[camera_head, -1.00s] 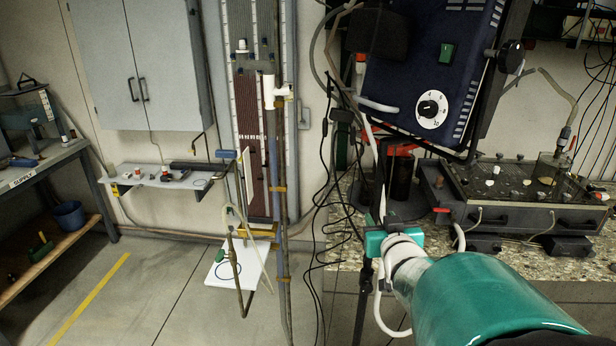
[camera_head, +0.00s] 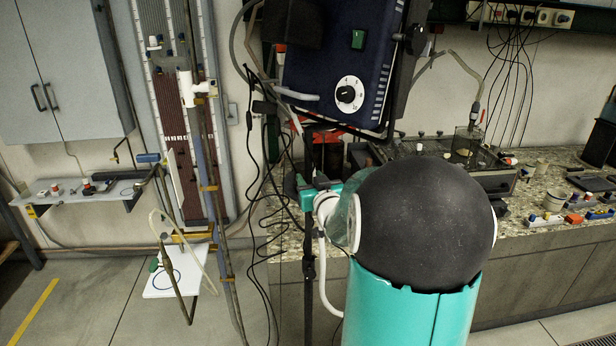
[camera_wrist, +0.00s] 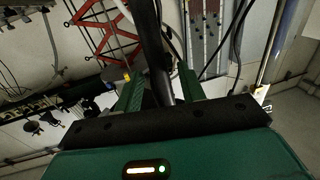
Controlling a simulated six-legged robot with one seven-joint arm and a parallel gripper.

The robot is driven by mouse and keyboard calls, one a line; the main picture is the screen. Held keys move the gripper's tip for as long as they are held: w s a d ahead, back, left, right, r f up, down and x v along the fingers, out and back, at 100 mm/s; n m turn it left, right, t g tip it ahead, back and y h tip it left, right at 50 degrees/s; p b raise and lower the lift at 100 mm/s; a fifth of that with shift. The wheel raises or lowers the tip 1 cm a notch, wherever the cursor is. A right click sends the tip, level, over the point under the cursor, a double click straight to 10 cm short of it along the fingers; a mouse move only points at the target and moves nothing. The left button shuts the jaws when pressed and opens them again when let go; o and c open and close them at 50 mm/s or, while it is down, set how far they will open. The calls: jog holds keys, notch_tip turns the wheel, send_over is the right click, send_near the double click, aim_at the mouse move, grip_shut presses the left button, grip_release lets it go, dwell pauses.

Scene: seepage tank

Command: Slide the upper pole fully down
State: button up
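A slim black pole (camera_head: 309,150) stands upright below the blue box with the white dial (camera_head: 335,65). It runs down past my gripper (camera_head: 312,190) to a thicker black section with a knob-like part (camera_head: 309,268). I cannot clearly tell where the upper pole ends and the lower one begins. My teal gripper is at the pole, beneath the box. In the wrist view, the black pole (camera_wrist: 155,50) passes between the two green fingers of my gripper (camera_wrist: 160,88). Whether the fingers press on it is unclear. My wrist hides part of the area to the right.
A speckled counter (camera_head: 540,235) with a dark instrument tray (camera_head: 490,178) is to the right. A tall manometer panel (camera_head: 190,110) with pipes stands left, beside a grey cabinet (camera_head: 55,75). Cables hang left of the pole. Floor is clear at lower left.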

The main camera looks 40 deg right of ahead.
jog(key=shift+x, duration=1.05)
grip_shut()
